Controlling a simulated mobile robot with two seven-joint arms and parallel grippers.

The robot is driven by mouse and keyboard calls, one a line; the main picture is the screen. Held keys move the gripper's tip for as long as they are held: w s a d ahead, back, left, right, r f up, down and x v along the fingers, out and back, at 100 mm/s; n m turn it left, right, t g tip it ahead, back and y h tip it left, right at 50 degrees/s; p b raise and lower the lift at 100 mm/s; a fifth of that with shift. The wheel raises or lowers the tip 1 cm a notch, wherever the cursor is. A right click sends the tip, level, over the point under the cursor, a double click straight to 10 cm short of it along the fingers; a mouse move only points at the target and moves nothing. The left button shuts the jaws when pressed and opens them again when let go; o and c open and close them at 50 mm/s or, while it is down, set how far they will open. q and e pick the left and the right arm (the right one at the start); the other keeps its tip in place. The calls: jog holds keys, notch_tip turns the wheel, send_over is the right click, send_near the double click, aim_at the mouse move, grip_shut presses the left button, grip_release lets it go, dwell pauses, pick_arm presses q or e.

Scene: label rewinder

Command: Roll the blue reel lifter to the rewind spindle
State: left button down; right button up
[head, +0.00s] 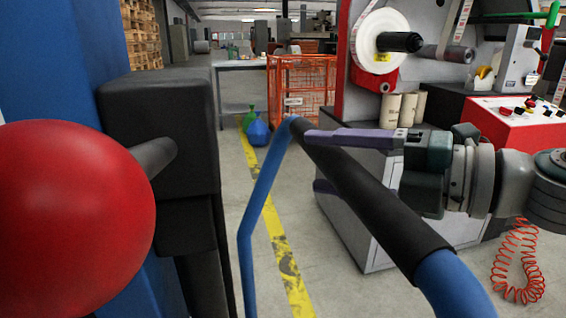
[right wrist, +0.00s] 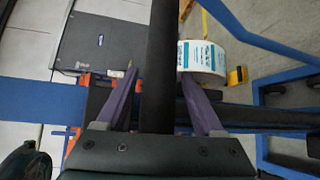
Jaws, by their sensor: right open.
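The blue reel lifter fills the left and front of the head view, with a blue mast (head: 45,60), a black block (head: 165,130) and a red ball knob (head: 75,215). Its handle has a black sleeve (head: 375,205) on a blue tube. My right gripper (head: 314,139) is at the far end of this sleeve. In the right wrist view, the open fingers of my right gripper (right wrist: 158,76) stand on either side of the black sleeve (right wrist: 160,40), with gaps visible. A black spindle (head: 400,42) sticks out of the label machine through a white reel. My left gripper is out of view.
The label machine has a red control panel (head: 520,115) and a grey cabinet (head: 350,215) at right. An orange wire cage (head: 302,85) stands behind. A yellow floor line (head: 270,220) crosses open floor. A label roll (right wrist: 203,57) shows below the handle in the right wrist view.

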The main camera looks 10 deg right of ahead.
grip_shut()
dwell(0.7)
dwell(0.8)
